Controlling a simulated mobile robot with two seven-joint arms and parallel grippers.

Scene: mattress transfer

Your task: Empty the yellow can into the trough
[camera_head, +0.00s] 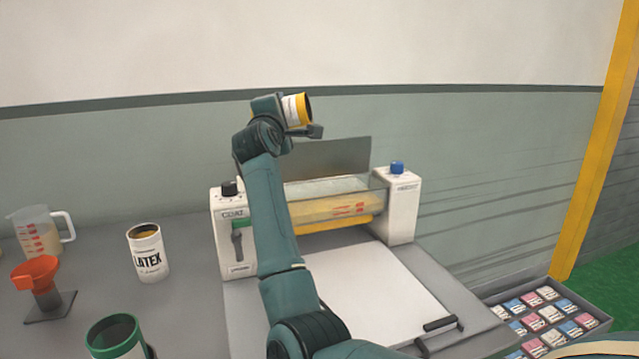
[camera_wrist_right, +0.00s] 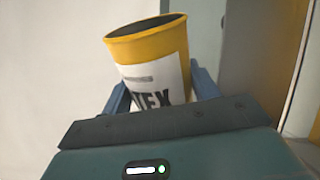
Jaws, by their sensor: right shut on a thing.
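The yellow can (camera_head: 297,108) has a white label and is held up by my right gripper (camera_head: 308,128), above the machine on the table. In the head view it is tilted with its dark mouth toward the right. In the right wrist view the yellow can (camera_wrist_right: 158,62) sits between the two blue fingers of the gripper (camera_wrist_right: 160,95), which is shut on it. Its contents cannot be made out. The trough (camera_head: 330,203) is the clear-fronted, yellowish bin between the machine's two white end housings, below the can. My arm hides its left part. My left gripper is not in view.
A white LATEX can (camera_head: 149,257), a measuring jug (camera_head: 40,234), an orange funnel on a stand (camera_head: 40,278) and a green-rimmed can (camera_head: 117,340) stand on the left. A grey upright panel (camera_head: 335,157) rises behind the trough. A tray of small packets (camera_head: 590,312) lies at right.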

